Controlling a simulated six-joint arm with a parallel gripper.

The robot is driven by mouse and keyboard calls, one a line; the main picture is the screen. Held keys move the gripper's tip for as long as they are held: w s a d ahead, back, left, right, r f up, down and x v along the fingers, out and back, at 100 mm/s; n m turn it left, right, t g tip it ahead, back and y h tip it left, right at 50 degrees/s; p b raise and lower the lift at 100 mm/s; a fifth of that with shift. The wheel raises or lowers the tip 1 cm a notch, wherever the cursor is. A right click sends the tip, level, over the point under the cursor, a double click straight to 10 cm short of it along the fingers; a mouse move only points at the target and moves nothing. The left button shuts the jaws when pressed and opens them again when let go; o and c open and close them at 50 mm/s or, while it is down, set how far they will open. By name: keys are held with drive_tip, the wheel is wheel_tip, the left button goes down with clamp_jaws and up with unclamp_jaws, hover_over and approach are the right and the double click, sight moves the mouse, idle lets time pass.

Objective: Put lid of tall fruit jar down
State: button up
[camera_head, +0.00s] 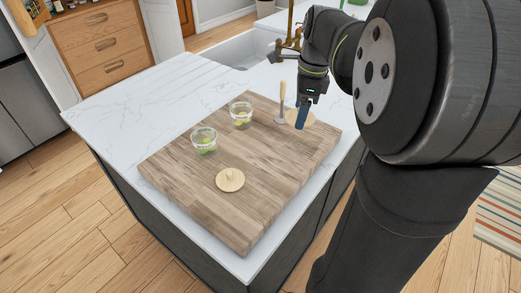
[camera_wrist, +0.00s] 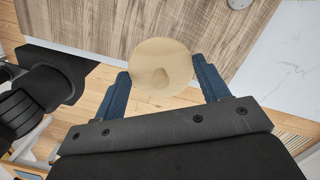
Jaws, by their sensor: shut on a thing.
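My gripper (camera_head: 301,120) is shut on a round pale wooden lid (camera_head: 310,118), near the right side of the cutting board. In the wrist view the lid (camera_wrist: 160,58) sits between the two blue fingers, which touch or nearly touch its rim on opposite sides; its knob faces the camera. Whether the lid touches the board is hard to tell. Two open glass jars with fruit stand on the board: one nearer (camera_head: 204,141), one farther back (camera_head: 241,115). I cannot tell clearly which is the tall one. Another wooden lid (camera_head: 230,179) lies knob up on the board.
The wooden cutting board (camera_head: 205,205) lies on a white marble counter (camera_head: 130,107). A sink (camera_head: 233,58) and a brass tap (camera_head: 290,35) are behind. The board's front right is clear.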

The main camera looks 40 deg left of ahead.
drive_tip(key=shift+s+d+f+n, duration=0.2)
drive_tip(key=shift+s+d+f, duration=0.25)
drive_tip(key=shift+d, duration=0.1)
drive_tip(key=shift+s+d+f+n, duration=0.2)
drive_tip(key=shift+s+d+f, duration=0.15)
drive_tip(key=shift+d, duration=0.2)
drive_tip(key=shift+s+f, duration=0.2)
drive_tip(key=shift+s, duration=0.05)
hover_over(259, 153)
drive_tip(key=f, duration=0.6)
drive_tip(key=shift+w+d+f, duration=0.1)
drive_tip(key=shift+d+f, duration=0.15)
drive_tip(key=shift+f, duration=2.15)
drive_tip(key=shift+f, duration=0.1)
drive_tip(key=shift+f, duration=0.1)
drive_tip(key=o, duration=1)
drive_tip(key=shift+c, duration=0.2)
